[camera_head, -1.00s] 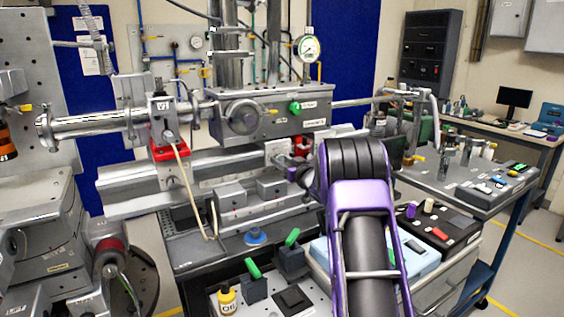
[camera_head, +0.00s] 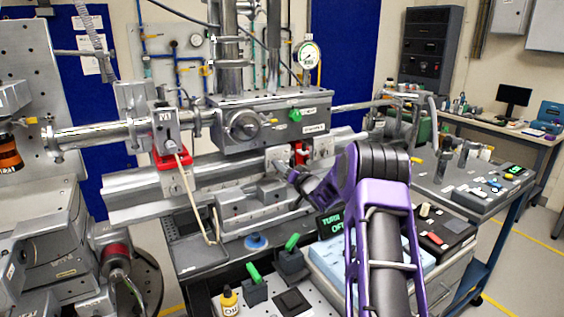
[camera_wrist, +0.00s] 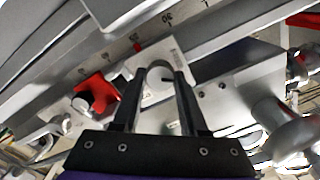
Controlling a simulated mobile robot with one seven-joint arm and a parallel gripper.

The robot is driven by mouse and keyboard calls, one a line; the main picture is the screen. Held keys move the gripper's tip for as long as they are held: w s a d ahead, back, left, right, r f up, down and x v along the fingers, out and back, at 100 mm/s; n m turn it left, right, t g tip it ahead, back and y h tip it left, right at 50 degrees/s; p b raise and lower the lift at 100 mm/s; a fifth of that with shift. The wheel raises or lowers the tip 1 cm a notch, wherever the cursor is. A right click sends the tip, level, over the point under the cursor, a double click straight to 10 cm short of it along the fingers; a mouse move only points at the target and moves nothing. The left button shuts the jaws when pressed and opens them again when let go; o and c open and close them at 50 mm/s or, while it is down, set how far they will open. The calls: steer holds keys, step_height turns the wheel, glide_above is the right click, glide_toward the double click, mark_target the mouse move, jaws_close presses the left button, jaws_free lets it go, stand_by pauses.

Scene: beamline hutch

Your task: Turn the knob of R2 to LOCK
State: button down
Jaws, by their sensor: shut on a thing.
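In the wrist view, my gripper (camera_wrist: 156,84) has its two dark fingers on either side of a round pale knob (camera_wrist: 158,72), shut on it. A short dark mark shows on the knob's right side. The knob is on a grey metal block (camera_wrist: 205,85) beside a white label too small to read, so I cannot confirm R2 or where LOCK is. In the head view, my gripper (camera_head: 294,176) reaches left to the rail carriers below the grey chamber (camera_head: 268,122). The knob is hidden there.
A numbered rail scale (camera_wrist: 110,58) runs past the block in the wrist view, with a red knob (camera_wrist: 96,90) to the left and a grey round part (camera_wrist: 290,137) at right. In the head view, green-handled switches (camera_head: 290,245) stand in front, beside a display with green text (camera_head: 330,222).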

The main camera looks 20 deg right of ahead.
steer(key=m+p, duration=0.3)
steer(key=m, duration=0.3)
steer(key=shift+d, duration=0.1)
steer(key=shift+f+m+p, duration=0.1)
steer(key=shift+m+p, duration=0.3)
steer(key=shift+m, duration=2.1)
steer(key=c, duration=0.7)
jaws_free()
steer(key=shift+s, duration=0.1)
steer(key=s+d, duration=0.1)
steer(key=s, duration=0.4)
steer(key=s+d, duration=0.1)
steer(key=s, duration=0.5)
steer(key=s+d, duration=0.1)
steer(key=s, duration=0.5)
steer(key=shift+d, duration=0.1)
